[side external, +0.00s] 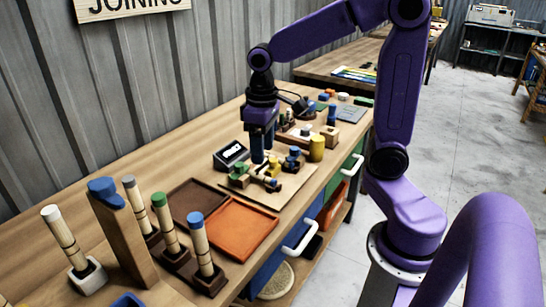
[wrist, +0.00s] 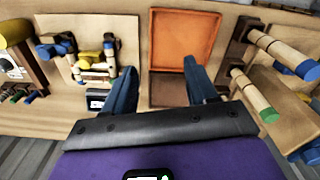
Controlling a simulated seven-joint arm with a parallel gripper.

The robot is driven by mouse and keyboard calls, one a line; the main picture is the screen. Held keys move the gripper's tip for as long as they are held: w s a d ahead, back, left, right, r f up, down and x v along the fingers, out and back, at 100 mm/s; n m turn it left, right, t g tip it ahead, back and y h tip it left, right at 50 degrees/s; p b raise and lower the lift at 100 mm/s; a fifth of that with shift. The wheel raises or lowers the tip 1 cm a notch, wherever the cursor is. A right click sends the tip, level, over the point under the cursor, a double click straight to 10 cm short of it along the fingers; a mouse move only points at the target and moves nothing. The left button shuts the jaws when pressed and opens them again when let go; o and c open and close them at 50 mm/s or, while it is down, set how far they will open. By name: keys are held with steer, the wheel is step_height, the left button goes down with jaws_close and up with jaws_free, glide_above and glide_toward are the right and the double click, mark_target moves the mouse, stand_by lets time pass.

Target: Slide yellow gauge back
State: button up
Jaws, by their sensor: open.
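Small yellow parts (side external: 272,184), which I take to be the yellow gauge, sit in a small fixture with green and blue knobs on a pale board (side external: 288,199). In the wrist view the yellow parts (wrist: 92,60) are left of my fingers, on the board (wrist: 62,28). My gripper (side external: 262,158) points down above the bench, just behind this fixture. Its blue fingers (wrist: 162,72) are apart with nothing between them. I cannot tell its exact height or the gauge's exact outline.
A dark display box (side external: 231,154) stands left of my gripper. A yellow cylinder (side external: 317,148) and wooden block (side external: 329,135) stand to the right. Orange (side external: 240,228) and brown (side external: 196,200) trays lie nearer the camera, beside upright rods in holders (side external: 205,270).

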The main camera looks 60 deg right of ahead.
steer(key=w+d+r+m, duration=0.1)
steer(key=w+d+m, duration=0.5)
steer(key=d, duration=0.4)
steer(key=m, duration=0.2)
glide_above(273, 159)
step_height(273, 159, down, 17)
steer(key=shift+s+a, duration=0.1)
